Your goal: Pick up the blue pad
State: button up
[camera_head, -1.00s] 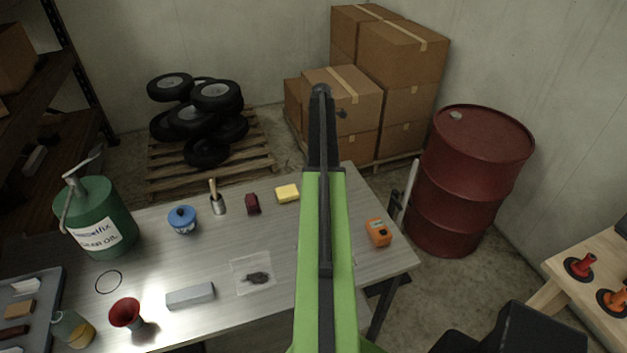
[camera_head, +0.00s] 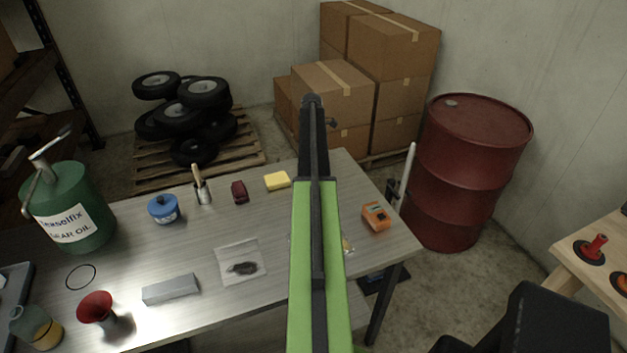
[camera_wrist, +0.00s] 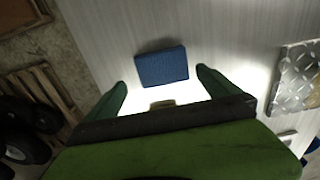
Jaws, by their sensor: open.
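The blue pad (camera_wrist: 162,67) is a flat, dark blue block lying on the grey tabletop in the wrist view. My gripper (camera_wrist: 161,77) is open, with one green finger on each side of the pad's near edge. The pad lies just beyond and between the fingertips, with no clear contact. A small tan thing (camera_wrist: 162,104) shows between the fingers, partly hidden by my gripper. In the head view, my green arm covers part of the table (camera_head: 215,220), and the blue pad cannot be seen there.
A yellow block (camera_head: 277,181), dark red item (camera_head: 239,192), blue pot (camera_head: 163,209), clear bag (camera_head: 240,262), grey block (camera_head: 170,289) and orange device (camera_head: 376,216) are on the table. A diamond-plate piece (camera_wrist: 295,78) lies right of the pad. A red drum (camera_head: 470,170) stands beyond the table's right end.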

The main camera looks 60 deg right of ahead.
jog(key=f+b, duration=0.5)
jog(key=shift+s+a+f, duration=0.1)
jog(key=shift+s+f, duration=0.05)
jog(key=shift+s, duration=0.05)
jog(key=c, duration=1.2)
jog(key=shift+o, duration=0.2)
jog(key=shift+r+p, duration=0.3)
jog(key=shift+p, duration=0.05)
notch_tip(320, 180, up, 4)
jog(key=p, duration=0.4)
jog(key=shift+r, duration=0.15)
jog(key=s+d+r+p, duration=0.1)
jog(key=s+r+p, duration=0.5)
jog(key=s, duration=0.5)
jog(key=shift+s+d+r+p, duration=0.15)
jog(key=shift+s+r+p, duration=0.05)
jog(key=shift+s+p, duration=0.15)
